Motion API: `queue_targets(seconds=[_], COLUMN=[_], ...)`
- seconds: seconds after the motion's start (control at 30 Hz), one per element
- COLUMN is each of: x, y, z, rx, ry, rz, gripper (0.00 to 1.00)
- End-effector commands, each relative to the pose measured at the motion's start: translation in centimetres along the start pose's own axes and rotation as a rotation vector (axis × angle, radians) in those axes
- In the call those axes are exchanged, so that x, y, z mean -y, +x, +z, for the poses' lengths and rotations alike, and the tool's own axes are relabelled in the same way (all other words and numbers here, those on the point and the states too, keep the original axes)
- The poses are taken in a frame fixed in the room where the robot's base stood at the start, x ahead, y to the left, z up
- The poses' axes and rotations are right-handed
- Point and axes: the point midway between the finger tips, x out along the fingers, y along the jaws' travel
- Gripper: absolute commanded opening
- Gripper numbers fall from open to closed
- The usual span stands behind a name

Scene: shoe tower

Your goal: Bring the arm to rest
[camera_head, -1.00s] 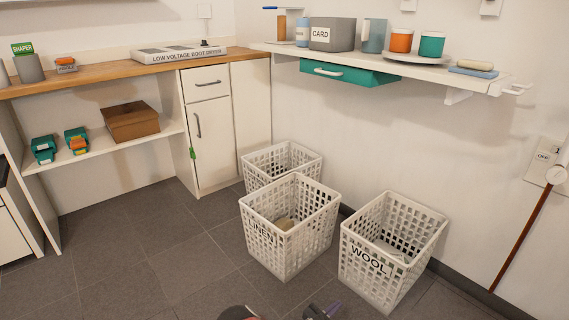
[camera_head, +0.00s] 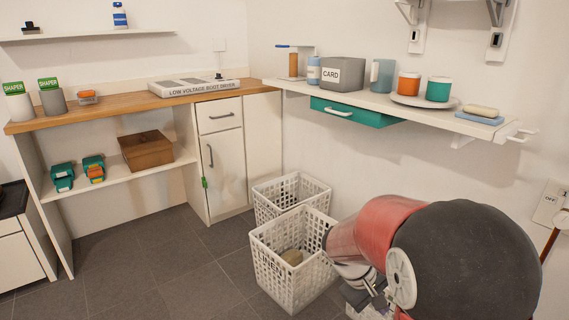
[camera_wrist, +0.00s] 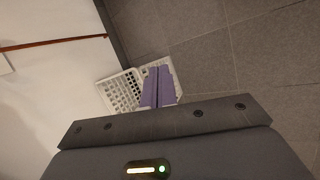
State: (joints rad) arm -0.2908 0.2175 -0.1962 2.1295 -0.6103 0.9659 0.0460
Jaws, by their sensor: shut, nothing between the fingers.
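My gripper (camera_wrist: 159,70) shows in the wrist view as two purple fingers lying side by side, shut and empty. They point down over white baskets, with tiled floor around them. In the head view my arm, a big dark joint and a red link, fills the lower right. It hides most of the basket at the front right, of which only a white edge shows. My fingertips cannot be made out clearly in the head view.
The LINEN basket (camera_head: 293,262) and another white basket (camera_head: 289,192) stand left of my arm. A white wall shelf (camera_head: 440,114) with several items runs behind it, over a teal drawer (camera_head: 352,112). A wooden counter (camera_head: 115,105) stands at left. Floor at lower left is clear.

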Motion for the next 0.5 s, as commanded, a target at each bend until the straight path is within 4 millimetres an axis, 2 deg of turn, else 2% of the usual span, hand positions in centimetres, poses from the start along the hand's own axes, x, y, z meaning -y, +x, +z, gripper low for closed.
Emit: queue_targets(seconds=[0.03, 0.2, 0.4, 0.5], x=[-0.4, 0.1, 1.5, 2.5], y=[-2.2, -7.3, -12.6, -14.6], z=[1.7, 6.5, 11.8, 14.0], rx=[-0.050, -0.198, -0.383, -0.467], ry=[0.059, 0.220, 0.390, 0.460], rz=[-0.043, -0.176, -0.301, -0.347], gripper=[0.00, 0.00, 0.00, 0.00])
